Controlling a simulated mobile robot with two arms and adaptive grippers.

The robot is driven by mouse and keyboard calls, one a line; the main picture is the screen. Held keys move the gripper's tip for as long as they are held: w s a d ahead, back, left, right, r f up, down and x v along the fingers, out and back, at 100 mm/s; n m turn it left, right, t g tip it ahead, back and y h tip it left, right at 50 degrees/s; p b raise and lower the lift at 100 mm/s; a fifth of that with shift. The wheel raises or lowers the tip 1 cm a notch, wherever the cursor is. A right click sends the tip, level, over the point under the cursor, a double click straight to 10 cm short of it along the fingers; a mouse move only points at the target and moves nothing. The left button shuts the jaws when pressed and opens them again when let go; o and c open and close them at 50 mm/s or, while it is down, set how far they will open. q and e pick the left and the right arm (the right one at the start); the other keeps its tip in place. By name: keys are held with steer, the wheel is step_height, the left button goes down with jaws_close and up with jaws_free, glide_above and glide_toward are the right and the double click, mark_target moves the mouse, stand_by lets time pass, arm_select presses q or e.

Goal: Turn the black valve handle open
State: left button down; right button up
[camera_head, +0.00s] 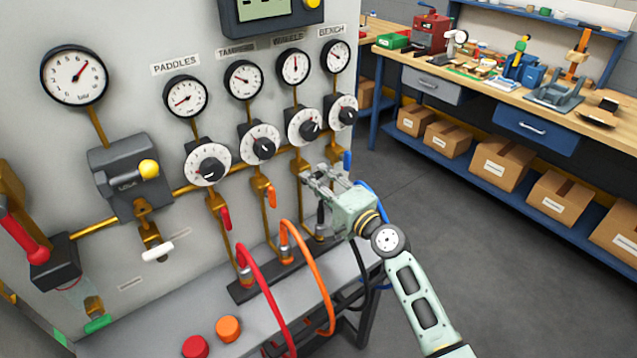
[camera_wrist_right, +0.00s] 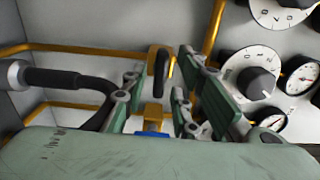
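The black valve handle (camera_wrist_right: 161,73) shows in the right wrist view, hanging from a brass valve on a brass pipe. My right gripper (camera_wrist_right: 160,80) is open, with its green fingers on either side of the handle and visible gaps between. In the head view, my right gripper (camera_head: 322,178) is at the panel under the third small dial, and the black handle cannot be made out clearly behind its fingers. My left gripper is not in view.
A blue handle (camera_head: 347,163) is close to the right of my gripper, and an orange handle (camera_head: 271,196) is to its left. Red (camera_head: 264,285) and orange (camera_head: 322,275) hoses arch over the grey ledge. A black hose (camera_wrist_right: 88,84) lies beside the fingers.

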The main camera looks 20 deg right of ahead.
jaws_close()
steer(key=shift+f, duration=0.1)
steer(key=n+b, duration=0.2)
steer(key=n, duration=0.1)
steer(key=shift+f, duration=0.1)
steer(key=n+b, duration=0.2)
steer(key=n, duration=0.2)
steer(key=shift+n, duration=0.4)
steer(key=n, duration=1)
stand_by(0.4)
